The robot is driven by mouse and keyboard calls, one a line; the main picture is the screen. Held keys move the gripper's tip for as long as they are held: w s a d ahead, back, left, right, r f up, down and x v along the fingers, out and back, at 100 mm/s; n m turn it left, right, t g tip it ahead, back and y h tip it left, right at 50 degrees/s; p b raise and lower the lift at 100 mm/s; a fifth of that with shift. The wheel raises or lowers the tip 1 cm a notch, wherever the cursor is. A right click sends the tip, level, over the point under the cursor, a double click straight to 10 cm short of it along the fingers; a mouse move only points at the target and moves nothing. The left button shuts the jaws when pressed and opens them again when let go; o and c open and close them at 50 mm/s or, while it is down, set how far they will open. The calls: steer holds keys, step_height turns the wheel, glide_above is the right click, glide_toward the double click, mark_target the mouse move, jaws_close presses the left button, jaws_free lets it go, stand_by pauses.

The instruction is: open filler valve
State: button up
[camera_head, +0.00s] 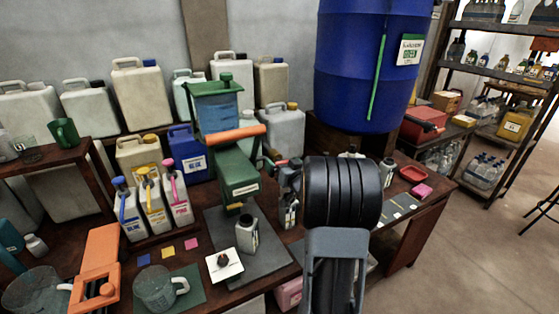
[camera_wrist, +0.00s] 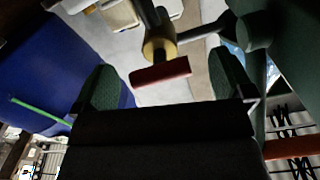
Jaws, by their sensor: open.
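The filler is a green box-shaped body (camera_head: 237,172) with a blue hopper on top and an orange bar handle (camera_head: 235,135). In the wrist view, a valve with a brass body (camera_wrist: 158,48) and a short red lever (camera_wrist: 160,75) shows close ahead. My gripper (camera_wrist: 165,88) is open. Its two green-padded fingers stand to the left and right of the red lever, with visible space on both sides; I cannot tell whether the lever lies fully between them in depth. In the head view my arm mostly hides the gripper and the valve. A small bottle (camera_head: 247,235) stands below the filler.
A large blue drum (camera_head: 368,65) stands behind on the right. An orange tool (camera_head: 97,268) and a clear pitcher (camera_head: 158,289) are at the front left. A red dish (camera_head: 413,174) lies right of my arm.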

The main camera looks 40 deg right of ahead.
steer(key=shift+w+d, duration=0.2)
steer(key=shift+w, duration=1.2)
steer(key=c, duration=0.8)
